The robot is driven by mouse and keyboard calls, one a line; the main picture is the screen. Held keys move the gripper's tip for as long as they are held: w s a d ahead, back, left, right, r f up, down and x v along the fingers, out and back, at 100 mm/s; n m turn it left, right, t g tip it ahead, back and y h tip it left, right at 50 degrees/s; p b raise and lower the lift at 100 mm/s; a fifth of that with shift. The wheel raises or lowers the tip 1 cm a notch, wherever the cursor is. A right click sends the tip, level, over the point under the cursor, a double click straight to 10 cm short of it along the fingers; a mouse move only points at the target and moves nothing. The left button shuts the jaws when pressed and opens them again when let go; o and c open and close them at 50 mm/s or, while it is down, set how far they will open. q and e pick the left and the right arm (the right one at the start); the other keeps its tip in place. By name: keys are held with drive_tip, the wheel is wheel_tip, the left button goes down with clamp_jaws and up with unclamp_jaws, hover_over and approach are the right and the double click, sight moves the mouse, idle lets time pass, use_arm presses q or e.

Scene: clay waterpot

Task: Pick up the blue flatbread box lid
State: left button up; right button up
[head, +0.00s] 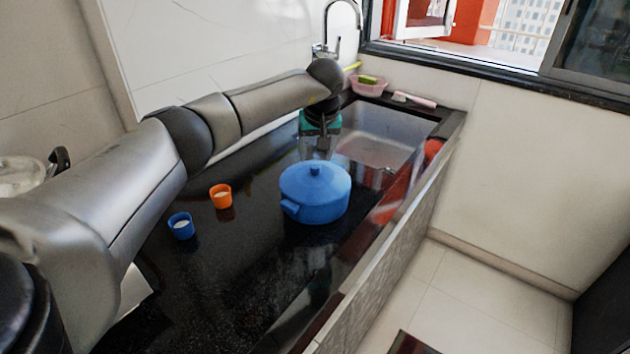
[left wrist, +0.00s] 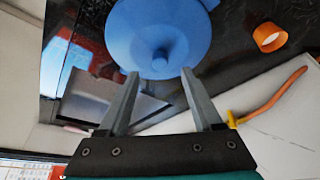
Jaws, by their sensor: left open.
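The blue flatbread box stands on the black counter, with its round blue lid (head: 315,180) on top and a small knob in the lid's middle. In the left wrist view the lid (left wrist: 150,30) fills the top middle, its knob between and just beyond the fingertips. My left gripper (head: 318,156) is over the far side of the lid, pointing down. In the left wrist view the left gripper (left wrist: 160,75) is open and empty, its fingers apart around empty space. Whether the fingertips touch the lid cannot be told. My right gripper is not in view.
An orange cup (head: 221,196) and a blue cup (head: 181,226) stand left of the box. A sink (head: 375,138) with a faucet (head: 325,45) lies behind. A pink basket (head: 368,86) sits at the back corner. The counter's front left is clear.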

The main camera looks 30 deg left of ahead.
sight(315, 166)
use_arm(q)
drive_tip(key=shift+f, duration=0.25)
drive_tip(key=b+x, duration=0.1)
drive_tip(key=x, duration=0.2)
drive_tip(key=shift+f, duration=0.15)
drive_tip(key=shift+x, duration=0.75)
drive_tip(key=shift+w+a, duration=0.1)
drive_tip(key=shift+w, duration=0.05)
drive_tip(key=shift+c, duration=1)
clamp_jaws()
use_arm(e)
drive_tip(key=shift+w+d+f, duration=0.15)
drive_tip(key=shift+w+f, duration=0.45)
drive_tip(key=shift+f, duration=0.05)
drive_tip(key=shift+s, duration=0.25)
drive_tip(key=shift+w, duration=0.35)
